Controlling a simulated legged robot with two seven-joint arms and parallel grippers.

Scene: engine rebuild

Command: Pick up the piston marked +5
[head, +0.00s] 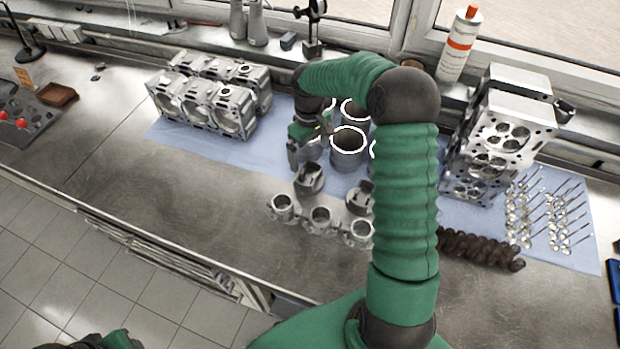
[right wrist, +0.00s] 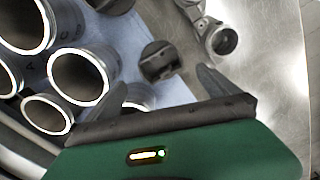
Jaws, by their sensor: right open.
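Several grey pistons stand on the bench below my right arm in the head view, among them a near-left one (head: 283,208), a near-middle one (head: 320,220), a near-right one (head: 358,233) and one closest to the gripper (head: 310,179). No +5 mark is legible on any of them. My right gripper (head: 303,150) hangs just behind the closest piston. In the right wrist view its fingers (right wrist: 165,82) are spread and empty, with a dark piston (right wrist: 160,62) beyond the gap, not touched. Only a green and dark part of my left arm shows at the bottom left.
Cylinder liners (head: 348,146) with bright rims stand close beside the right gripper, also in the right wrist view (right wrist: 80,77). Engine blocks (head: 205,100) stand left, a cylinder head stack (head: 500,135) and valves (head: 545,215) right. The bench's left front is clear.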

